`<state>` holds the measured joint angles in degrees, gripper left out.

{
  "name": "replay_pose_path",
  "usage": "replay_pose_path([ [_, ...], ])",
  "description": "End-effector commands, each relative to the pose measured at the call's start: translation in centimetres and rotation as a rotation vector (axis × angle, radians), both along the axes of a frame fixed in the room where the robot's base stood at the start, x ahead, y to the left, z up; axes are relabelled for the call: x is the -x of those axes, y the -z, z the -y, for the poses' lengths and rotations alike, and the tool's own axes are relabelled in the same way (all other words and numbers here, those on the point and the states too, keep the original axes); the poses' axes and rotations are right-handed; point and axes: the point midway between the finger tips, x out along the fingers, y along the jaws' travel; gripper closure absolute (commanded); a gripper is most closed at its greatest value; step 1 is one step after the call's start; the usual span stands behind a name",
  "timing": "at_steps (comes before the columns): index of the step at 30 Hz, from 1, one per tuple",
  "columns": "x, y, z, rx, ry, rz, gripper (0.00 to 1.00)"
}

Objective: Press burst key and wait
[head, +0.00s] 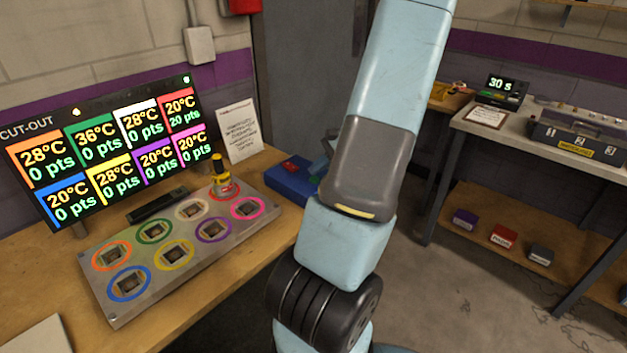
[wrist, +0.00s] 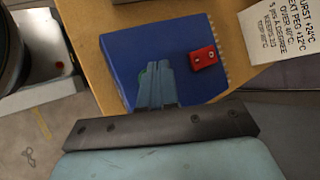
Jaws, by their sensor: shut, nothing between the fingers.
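A blue box (wrist: 190,55) lies on the wooden bench, with a red block (wrist: 203,57) on its top. A bit of green (wrist: 148,72) shows at my fingertips; most of it is hidden. I cannot tell which of these is the burst key. My gripper (wrist: 157,75) is shut and empty, with its fingers over the blue box left of the red block. I cannot tell whether the tips touch. In the head view the box (head: 288,184) is partly behind my arm. The screen (head: 110,150) shows the red cell at 20°C and 20 pts, other cells at 0 pts.
A grey slot board (head: 195,285) with coloured rings stands below the screen. A yellow-topped peg (head: 221,180) stands upright in the red ring. A printed notice (head: 238,131) leans behind the box.

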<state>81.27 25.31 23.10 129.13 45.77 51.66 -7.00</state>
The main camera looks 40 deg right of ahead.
Motion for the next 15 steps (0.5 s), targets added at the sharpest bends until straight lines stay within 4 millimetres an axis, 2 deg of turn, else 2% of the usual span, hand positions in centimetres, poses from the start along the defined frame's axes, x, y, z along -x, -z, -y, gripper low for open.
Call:
replay_pose_path([
  [15, -0.01, 0.44, -0.04, 0.0, -0.002, 0.0, 1.0],
])
